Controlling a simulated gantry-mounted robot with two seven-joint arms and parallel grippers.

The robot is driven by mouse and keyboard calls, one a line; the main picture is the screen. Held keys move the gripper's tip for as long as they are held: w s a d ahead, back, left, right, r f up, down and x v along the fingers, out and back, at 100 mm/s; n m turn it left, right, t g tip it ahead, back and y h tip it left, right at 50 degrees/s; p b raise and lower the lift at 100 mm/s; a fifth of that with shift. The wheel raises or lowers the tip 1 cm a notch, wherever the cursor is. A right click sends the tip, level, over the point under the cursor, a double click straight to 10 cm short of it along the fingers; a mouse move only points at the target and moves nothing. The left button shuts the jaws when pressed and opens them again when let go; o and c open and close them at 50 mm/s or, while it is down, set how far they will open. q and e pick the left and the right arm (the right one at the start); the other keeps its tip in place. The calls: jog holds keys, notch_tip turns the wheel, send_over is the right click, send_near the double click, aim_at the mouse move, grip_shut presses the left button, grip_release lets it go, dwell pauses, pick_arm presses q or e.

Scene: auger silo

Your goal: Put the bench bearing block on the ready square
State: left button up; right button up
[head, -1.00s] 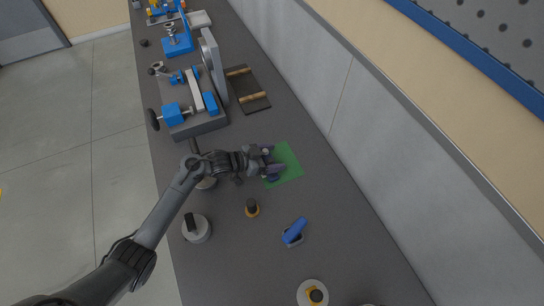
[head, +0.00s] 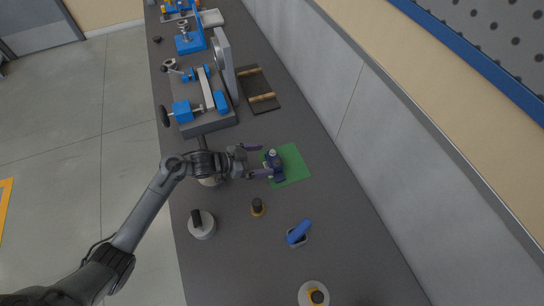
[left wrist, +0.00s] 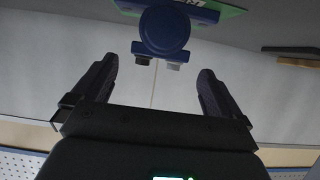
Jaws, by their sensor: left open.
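The bench bearing block (head: 275,166), dark blue, stands on the green ready square (head: 297,163), towards its left side in the head view. My left gripper (head: 259,160) is open, just left of the block, with its fingers pointing at it. In the left wrist view the block (left wrist: 166,32) shows its round blue housing and sits beyond the tips of the two open fingers (left wrist: 158,85), with nothing between them. A strip of the green square (left wrist: 230,8) shows behind it. My right gripper is not in view.
A grey fixture with blue clamps (head: 205,112) stands farther up the bench, beside a dark board with wooden bars (head: 258,90). Nearer are a round grey piece with a black handle (head: 202,225), a small black knob (head: 258,206) and a blue-handled tool (head: 298,232). The wall bounds the right.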

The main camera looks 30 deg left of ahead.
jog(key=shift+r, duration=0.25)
pick_arm(q)
jog(key=v, duration=0.4)
jog(key=shift+s+a+r, duration=0.1)
jog(key=shift+s, duration=0.05)
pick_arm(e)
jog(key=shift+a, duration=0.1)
pick_arm(q)
jog(key=shift+a, duration=0.1)
